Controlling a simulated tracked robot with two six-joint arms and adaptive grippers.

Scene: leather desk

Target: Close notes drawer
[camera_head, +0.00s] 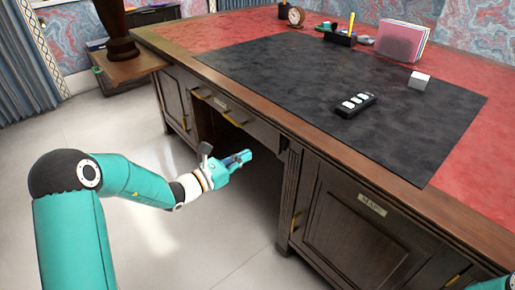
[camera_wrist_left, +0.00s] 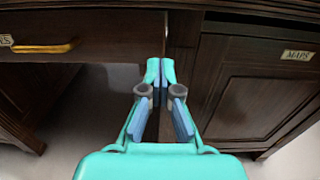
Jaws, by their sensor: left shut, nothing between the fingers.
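A wide dark wooden drawer (camera_head: 255,129) sits under the desk top, above the knee space. It has gold handles and a small label; the wrist view shows only the label's end, so I cannot read the full name. Its right part and one gold handle (camera_wrist_left: 45,48) show in the left wrist view. I cannot tell how far it stands out. My left gripper (camera_head: 246,156) is shut and empty, in front of and below the drawer's right end. In the left wrist view its fingertips (camera_wrist_left: 160,66) overlap the drawer's right edge; contact is unclear. My right gripper is out of view.
A cabinet door labelled MAPS (camera_head: 350,220) is right of the knee space. The floor before the desk is clear.

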